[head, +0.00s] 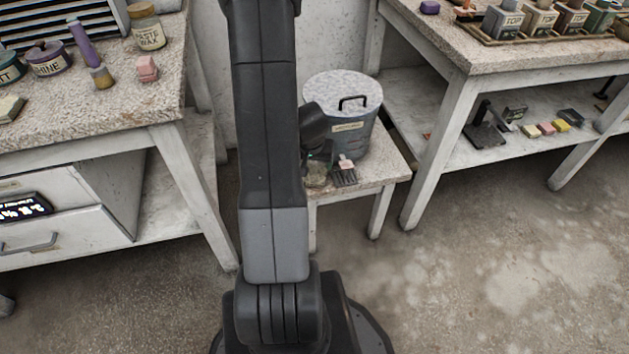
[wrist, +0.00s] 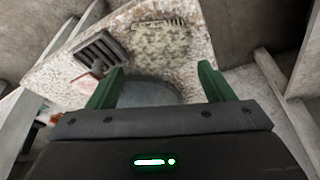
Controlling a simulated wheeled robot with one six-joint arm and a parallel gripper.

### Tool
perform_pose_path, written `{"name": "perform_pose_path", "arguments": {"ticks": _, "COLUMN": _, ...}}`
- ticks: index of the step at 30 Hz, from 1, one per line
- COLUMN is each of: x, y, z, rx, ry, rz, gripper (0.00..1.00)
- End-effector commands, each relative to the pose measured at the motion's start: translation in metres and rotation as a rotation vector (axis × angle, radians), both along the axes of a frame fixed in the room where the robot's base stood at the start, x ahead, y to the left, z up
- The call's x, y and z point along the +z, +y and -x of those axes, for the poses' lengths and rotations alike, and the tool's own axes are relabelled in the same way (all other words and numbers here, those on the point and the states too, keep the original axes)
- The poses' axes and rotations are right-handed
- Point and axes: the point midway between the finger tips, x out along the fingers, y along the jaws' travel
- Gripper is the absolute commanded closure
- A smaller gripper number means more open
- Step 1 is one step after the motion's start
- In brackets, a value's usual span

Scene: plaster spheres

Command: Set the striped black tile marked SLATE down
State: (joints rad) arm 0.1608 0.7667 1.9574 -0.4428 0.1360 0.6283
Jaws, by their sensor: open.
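A black tile with pale stripes (wrist: 101,49) lies on the small speckled stand (wrist: 190,45) in the wrist view. In the head view the striped tile (head: 345,178) is near the stand's front edge, in front of the grey bucket. No SLATE marking is readable on it. My gripper (wrist: 161,68) has its green fingers spread with nothing held between them. It is above the stand, with the tile beyond and left of the left finger in the wrist view. In the head view my arm partly hides the stand, and the fingers are hard to make out.
The lidded grey bucket (head: 343,115) stands behind the tile. A small pink piece (head: 346,163) is by the tile, and a greenish patch or object (head: 316,174) is left of it. Benches flank the stand on the left (head: 95,140) and right (head: 480,50).

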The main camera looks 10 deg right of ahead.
Motion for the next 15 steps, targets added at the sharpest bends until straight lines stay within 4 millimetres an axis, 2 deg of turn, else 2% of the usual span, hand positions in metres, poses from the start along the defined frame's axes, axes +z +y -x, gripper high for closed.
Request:
{"name": "perform_pose_path", "arguments": {"ticks": 1, "x": -0.008, "y": -0.001, "z": -0.002, "rx": -0.001, "ry": 0.000, "rz": 0.000, "gripper": 0.25}}
{"name": "perform_pose_path", "arguments": {"ticks": 8, "x": -0.020, "y": -0.002, "z": -0.005, "rx": 0.000, "ry": 0.000, "rz": 0.000, "gripper": 0.25}}
{"name": "perform_pose_path", "arguments": {"ticks": 15, "x": -0.053, "y": -0.005, "z": -0.011, "rx": 0.001, "ry": 0.002, "rz": 0.000, "gripper": 0.25}}
